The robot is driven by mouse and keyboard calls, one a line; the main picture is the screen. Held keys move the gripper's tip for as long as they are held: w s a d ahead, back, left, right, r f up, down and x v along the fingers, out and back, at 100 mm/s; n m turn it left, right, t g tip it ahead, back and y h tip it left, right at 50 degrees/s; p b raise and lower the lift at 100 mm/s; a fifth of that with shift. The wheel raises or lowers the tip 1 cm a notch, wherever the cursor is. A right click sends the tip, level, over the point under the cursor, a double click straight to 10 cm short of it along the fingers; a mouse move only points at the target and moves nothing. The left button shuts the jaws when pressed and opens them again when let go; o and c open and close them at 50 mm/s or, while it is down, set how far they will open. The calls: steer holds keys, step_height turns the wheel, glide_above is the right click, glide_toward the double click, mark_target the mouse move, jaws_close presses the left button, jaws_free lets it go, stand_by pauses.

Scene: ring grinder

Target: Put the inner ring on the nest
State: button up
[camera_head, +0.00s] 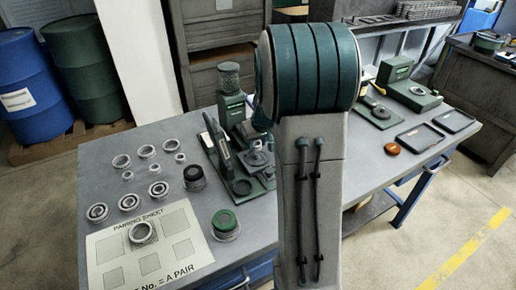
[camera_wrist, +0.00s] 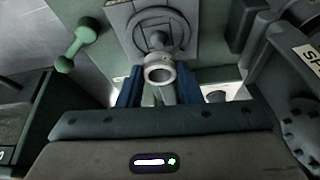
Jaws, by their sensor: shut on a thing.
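The inner ring (camera_wrist: 159,72) is a small pale metal ring, seen in the wrist view between the blue fingertips of my gripper (camera_wrist: 158,84). My gripper is shut on it. Just beyond the ring is a round grey fixture with crossing spokes on a plate, which looks like the nest (camera_wrist: 157,34). The ring overlaps its near edge in the picture; I cannot tell whether they touch. In the head view, the green and grey grinder fixture (camera_head: 240,150) stands mid-table, and my arm hides the gripper and the ring.
A pairing sheet (camera_head: 195,245) with one ring (camera_head: 142,232) on it lies at the front left of the table. Several loose rings (camera_head: 121,161) stand behind it. A green-lidded jar (camera_head: 225,222) and a black-lidded jar (camera_head: 194,177) are near the fixture. A green dumbbell-shaped handle (camera_wrist: 78,45) is left of the nest.

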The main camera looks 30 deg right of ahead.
mark_target(259, 147)
steer(key=shift+f, duration=2.05)
steer(key=shift+f, duration=0.2)
steer(key=o, duration=1)
steer(key=shift+r, duration=0.1)
